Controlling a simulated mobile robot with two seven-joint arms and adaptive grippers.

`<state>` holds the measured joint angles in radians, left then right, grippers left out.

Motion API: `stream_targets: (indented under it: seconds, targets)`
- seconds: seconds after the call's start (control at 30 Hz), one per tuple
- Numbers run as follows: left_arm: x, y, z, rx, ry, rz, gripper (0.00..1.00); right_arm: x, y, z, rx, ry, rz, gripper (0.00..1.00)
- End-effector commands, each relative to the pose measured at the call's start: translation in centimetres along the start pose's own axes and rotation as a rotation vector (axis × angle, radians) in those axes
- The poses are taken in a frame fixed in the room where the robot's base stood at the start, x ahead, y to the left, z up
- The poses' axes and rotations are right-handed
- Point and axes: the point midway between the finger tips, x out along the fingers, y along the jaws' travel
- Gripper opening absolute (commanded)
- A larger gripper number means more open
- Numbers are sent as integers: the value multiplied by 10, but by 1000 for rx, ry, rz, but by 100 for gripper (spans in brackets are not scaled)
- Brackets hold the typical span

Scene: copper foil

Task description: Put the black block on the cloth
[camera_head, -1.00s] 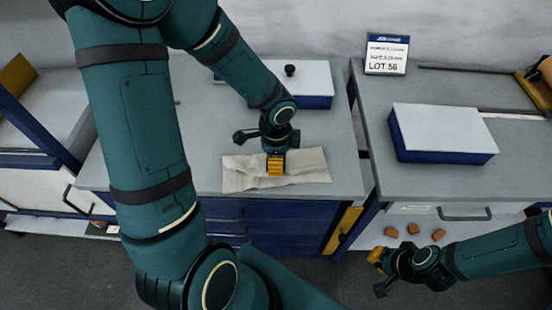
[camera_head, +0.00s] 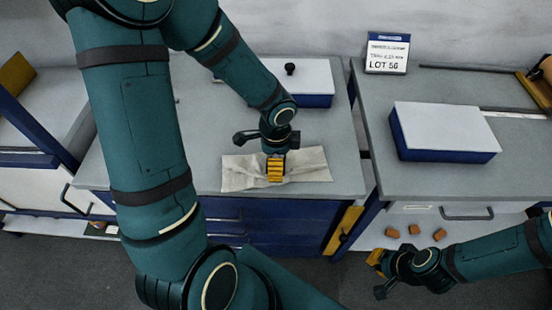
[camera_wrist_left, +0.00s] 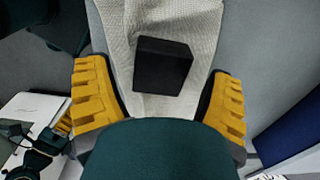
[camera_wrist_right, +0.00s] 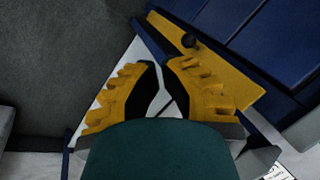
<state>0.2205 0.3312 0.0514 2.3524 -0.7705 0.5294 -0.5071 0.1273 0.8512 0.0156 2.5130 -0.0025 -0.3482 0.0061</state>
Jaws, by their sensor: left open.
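The black block (camera_wrist_left: 162,66) lies on the pale cloth (camera_wrist_left: 145,20) in the left wrist view. The cloth also shows on the left bench in the head view (camera_head: 308,166). My left gripper (camera_head: 275,180) is over the cloth, fingers pointing down. In the left wrist view its yellow fingers (camera_wrist_left: 158,75) are wide apart, on either side of the block, with gaps to it. In the head view the gripper hides the block. My right gripper (camera_wrist_right: 160,65) is empty, its fingertips nearly together, low in front of the benches; it also shows in the head view (camera_head: 373,262).
A white-topped blue box (camera_head: 305,80) with a black knob stands behind the left arm. Another white-topped box (camera_head: 445,130) sits on the right bench, with a lot sign (camera_head: 387,53) behind it. Several small brown blocks (camera_head: 414,229) lie below the right bench.

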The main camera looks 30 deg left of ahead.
Motion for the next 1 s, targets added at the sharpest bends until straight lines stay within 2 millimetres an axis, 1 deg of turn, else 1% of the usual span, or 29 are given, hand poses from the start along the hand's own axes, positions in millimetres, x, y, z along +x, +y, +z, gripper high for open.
stream_targets:
  seconds: [0.17, 0.27, 0.37, 0.5, 0.7, 0.8, 0.9, 1.0]
  targets:
    - [-3, 0, 0, 0, 0, 0, 82, -3, -1, -1, 1, 2, 0, 0]
    - [-11, 0, 0, 0, 0, 0, 82, -10, -4, -3, 2, 7, 1, 0]
    - [-27, -1, 0, -2, 1, -4, 82, -17, -6, -6, 4, 14, 1, 0]
    - [-60, -1, 0, -2, 2, -6, 82, -28, -10, -11, 7, 23, 2, 0]
    - [-100, -1, 0, -1, 1, -4, 82, -38, -14, -16, 11, 36, 4, 0]
    - [-115, 0, 0, 0, 1, -3, 82, -42, -16, -18, 12, 40, 4, 0]
    - [-125, 0, 0, 0, 0, -3, 82, -44, -16, -20, 13, 43, 4, 0]
    - [-131, 0, 0, 0, 1, -2, 82, -44, -16, -20, 13, 45, 5, 0]
